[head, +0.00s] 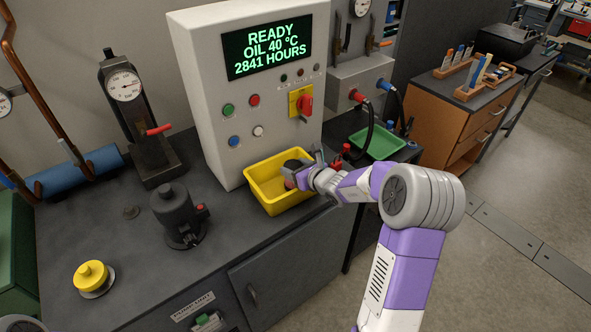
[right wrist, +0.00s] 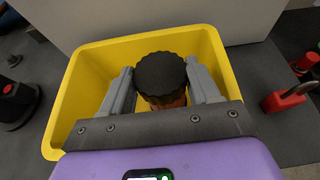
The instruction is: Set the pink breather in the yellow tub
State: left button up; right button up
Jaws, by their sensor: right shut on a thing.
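The breather has a dark ribbed cap (right wrist: 160,74) over a pinkish body (right wrist: 172,101); in the head view its pinkish part (head: 291,183) shows small beside my fingers. My right gripper (head: 300,170) is shut on the breather, with one grey finger on each side in the right wrist view (right wrist: 160,72). The yellow tub (head: 284,204) stands on the bench in front of the control cabinet. The breather and fingertips are over the tub's opening, within its rim (right wrist: 84,72) in the wrist view. The breather's underside is hidden, so I cannot tell whether it touches the floor. My left gripper is out of view.
The grey control cabinet (head: 245,110) rises right behind the tub. A green tray (head: 380,143) and a red padlock-like object (right wrist: 288,98) are to the right. A dark pump-like unit (head: 178,212) and a yellow knobbed cap (head: 91,274) stand on the bench to the left.

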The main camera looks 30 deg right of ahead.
jog(key=shift+f, duration=0.1)
jog(key=o, duration=1.2)
jog(key=shift+c, duration=0.2)
jog(key=shift+s+r, duration=0.1)
jog(key=shift+r, duration=0.2)
jog(key=p+v, duration=0.1)
jog(key=v, duration=1)
jog(key=shift+s+p, duration=0.4)
